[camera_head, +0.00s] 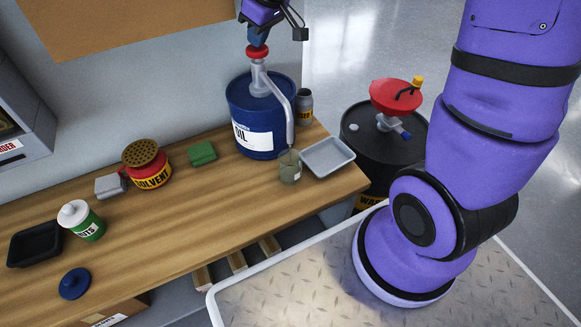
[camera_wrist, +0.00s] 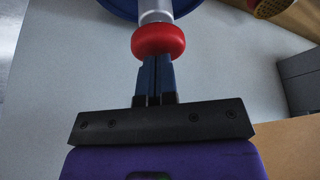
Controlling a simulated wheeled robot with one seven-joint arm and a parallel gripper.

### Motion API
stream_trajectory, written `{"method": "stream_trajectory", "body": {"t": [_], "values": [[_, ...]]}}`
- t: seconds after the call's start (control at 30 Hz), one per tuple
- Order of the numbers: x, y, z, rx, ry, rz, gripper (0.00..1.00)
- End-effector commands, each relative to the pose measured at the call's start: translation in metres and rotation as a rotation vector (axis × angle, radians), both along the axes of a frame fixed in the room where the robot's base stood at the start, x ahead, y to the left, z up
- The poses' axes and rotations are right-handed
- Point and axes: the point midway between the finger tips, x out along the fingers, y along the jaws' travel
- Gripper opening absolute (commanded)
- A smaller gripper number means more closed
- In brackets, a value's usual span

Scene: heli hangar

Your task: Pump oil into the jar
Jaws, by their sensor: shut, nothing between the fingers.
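The blue oil drum (camera_head: 243,108) with a white OIL label stands at the back right of the wooden bench. A grey pump (camera_head: 262,82) with a red knob (camera_head: 257,52) rises from its top, and its spout bends down to the right. A small greenish glass jar (camera_head: 289,166) stands on the bench below the spout's end; its contents are too small to tell. My gripper (camera_head: 257,40) is shut and empty, right above the red knob. In the wrist view, the shut blue fingers (camera_wrist: 154,60) are at the red knob (camera_wrist: 158,40), touching or nearly so.
A red solvent can (camera_head: 146,165) and green block (camera_head: 202,153) are further left. A black waste drum (camera_head: 381,148) with a red funnel (camera_head: 397,97) stands beyond the bench's right end.

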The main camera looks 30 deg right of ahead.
Motion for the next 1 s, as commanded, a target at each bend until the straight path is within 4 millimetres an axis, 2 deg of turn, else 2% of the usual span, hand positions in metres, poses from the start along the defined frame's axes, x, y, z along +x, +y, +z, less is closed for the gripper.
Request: {"method": "stream_trajectory", "body": {"t": [0.23,0.47,1.0], "values": [[-0.001,0.0,-0.009,0.0,0.004,0.001,0.0],[-0.001,0.0,-0.008,0.0,0.002,0.0,0.0],[0.0,0.0,0.018,0.0,0.0,0.001,0.0]]}}
